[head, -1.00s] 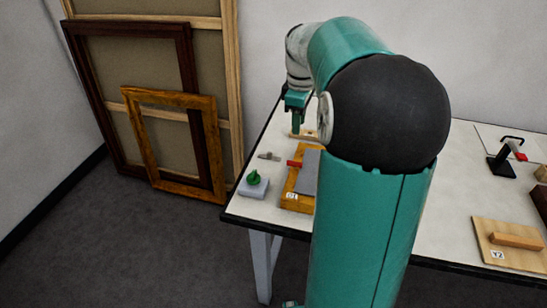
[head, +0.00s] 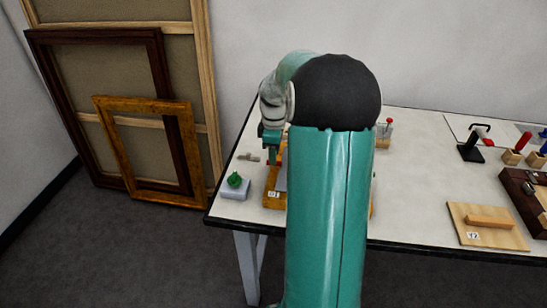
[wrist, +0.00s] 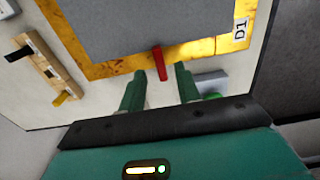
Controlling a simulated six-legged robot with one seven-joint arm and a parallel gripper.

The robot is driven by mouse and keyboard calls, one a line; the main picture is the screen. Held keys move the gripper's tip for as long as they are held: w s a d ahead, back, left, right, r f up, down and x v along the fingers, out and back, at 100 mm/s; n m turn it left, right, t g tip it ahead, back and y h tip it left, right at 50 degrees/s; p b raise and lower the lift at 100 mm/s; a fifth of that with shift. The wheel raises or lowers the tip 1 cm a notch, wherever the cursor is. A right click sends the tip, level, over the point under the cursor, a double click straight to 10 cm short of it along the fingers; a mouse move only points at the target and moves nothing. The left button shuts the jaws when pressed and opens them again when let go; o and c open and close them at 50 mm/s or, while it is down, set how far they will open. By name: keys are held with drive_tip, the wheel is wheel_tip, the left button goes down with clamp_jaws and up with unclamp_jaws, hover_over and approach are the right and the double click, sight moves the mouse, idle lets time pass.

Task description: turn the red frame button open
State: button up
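The gilt frame (wrist: 112,66) lies flat on the table around a grey panel (wrist: 150,22), with a D1 label at one corner. In the head view, part of the frame (head: 271,200) shows beside my arm. The red frame button (wrist: 160,64) is a narrow bar crossing the frame's edge, its outer end beyond the frame. My gripper (wrist: 160,72) is open, with one green finger on each side of the button's outer end and gaps visible on both sides. Contact cannot be told.
A grey block (head: 236,192) with a green knob (head: 234,180) sits close by at the table's left front corner. A wooden strip (wrist: 40,66) with black and yellow levers lies beside the frame. A board with a wooden handle (head: 488,222) is at right.

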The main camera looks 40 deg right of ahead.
drive_tip(key=shift+f, duration=1.05)
drive_tip(key=shift+c, duration=0.4)
clamp_jaws()
